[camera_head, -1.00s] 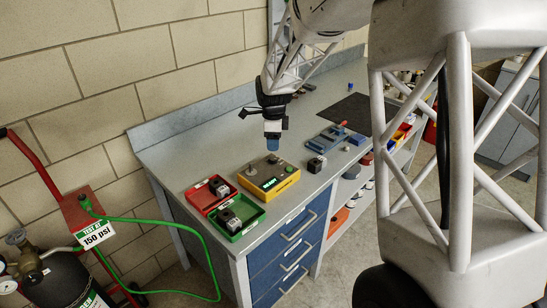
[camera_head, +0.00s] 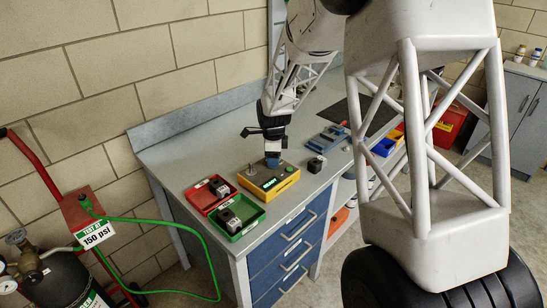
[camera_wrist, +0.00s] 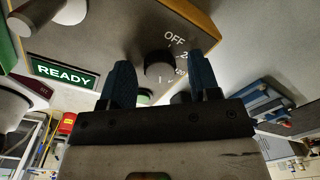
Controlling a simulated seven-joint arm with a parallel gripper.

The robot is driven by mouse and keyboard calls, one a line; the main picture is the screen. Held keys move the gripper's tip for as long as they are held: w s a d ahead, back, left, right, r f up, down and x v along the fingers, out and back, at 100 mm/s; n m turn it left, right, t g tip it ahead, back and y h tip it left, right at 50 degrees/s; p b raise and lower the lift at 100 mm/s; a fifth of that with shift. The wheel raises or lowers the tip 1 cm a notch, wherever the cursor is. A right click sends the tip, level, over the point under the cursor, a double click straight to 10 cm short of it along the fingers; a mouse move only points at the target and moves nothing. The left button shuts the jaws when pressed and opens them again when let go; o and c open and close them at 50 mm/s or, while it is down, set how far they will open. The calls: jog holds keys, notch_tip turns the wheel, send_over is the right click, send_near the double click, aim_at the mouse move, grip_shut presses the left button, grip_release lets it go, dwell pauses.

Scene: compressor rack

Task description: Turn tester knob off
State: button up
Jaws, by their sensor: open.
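The tester (camera_head: 284,186) is a yellow box with a grey top and a lit green display, standing on the bench. The wrist view shows its panel (camera_wrist: 100,25) close up, with a green display (camera_wrist: 64,74) reading READY. The dark round tester knob (camera_wrist: 158,63) sits beside printed markings, with OFF (camera_wrist: 175,39) the clearest. My gripper (camera_wrist: 164,80) is open, with one blue finger on each side of the knob in that picture. I cannot tell whether the fingers touch it. In the head view my gripper (camera_head: 272,161) is low over the tester's top and hides the knob.
A red tray (camera_head: 199,205) and a green tray (camera_head: 257,214), each holding a dark-and-grey part, stand left of the tester. A small black block (camera_head: 316,164) and a blue fixture (camera_head: 328,138) lie to its right. Bare bench shows behind the trays.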

jog(key=shift+c, duration=0.3)
jog(key=c, duration=0.9)
jog(key=shift+o, duration=0.2)
